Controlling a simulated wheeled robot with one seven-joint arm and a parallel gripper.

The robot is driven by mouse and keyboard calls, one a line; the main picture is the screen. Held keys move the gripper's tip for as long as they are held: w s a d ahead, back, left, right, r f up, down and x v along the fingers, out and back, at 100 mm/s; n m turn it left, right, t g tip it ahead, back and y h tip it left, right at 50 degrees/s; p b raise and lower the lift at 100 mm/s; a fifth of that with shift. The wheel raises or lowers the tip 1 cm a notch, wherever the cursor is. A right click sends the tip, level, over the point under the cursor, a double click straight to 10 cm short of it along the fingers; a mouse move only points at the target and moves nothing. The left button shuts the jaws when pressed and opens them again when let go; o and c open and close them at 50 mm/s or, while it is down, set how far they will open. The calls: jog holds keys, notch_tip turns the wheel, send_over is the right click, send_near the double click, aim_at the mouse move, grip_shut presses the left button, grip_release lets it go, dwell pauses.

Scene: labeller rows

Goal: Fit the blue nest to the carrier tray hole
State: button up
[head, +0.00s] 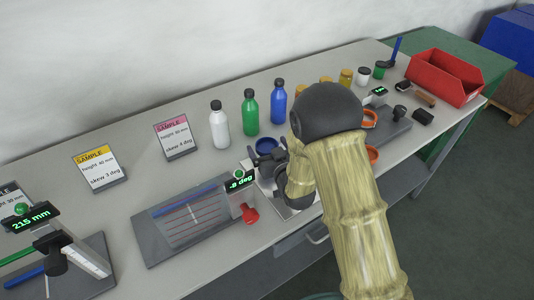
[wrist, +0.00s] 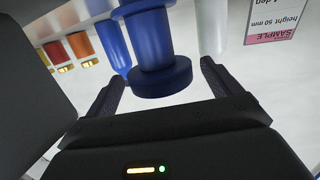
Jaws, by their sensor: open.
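The blue nest (head: 266,146) shows as a dark blue ring just left of my gripper (head: 275,168) in the head view. In the wrist view a blue flanged, spool-like piece (wrist: 160,80), which looks like this nest, stands between the fingertips of my gripper (wrist: 158,88). The fingers are open, with a small gap on each side of the piece. A light metal plate (head: 296,209), perhaps part of the carrier tray, shows below my gripper. My arm covers most of that area, and I cannot make out the tray hole.
White (head: 220,127), green (head: 250,112) and blue (head: 278,102) bottles stand behind. A ruled board (head: 180,225) with a "-8 deg" display (head: 241,182) lies left. Orange rings (head: 370,118) and a red bin (head: 443,77) are right. Sample cards (head: 176,139) stand at the back left.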

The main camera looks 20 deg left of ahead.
aim_at(263, 140)
jog(key=shift+x, duration=1.5)
jog(key=c, duration=1.1)
jog(key=shift+r, duration=0.15)
notch_tip(263, 140, up, 10)
jog(key=shift+f, duration=0.1)
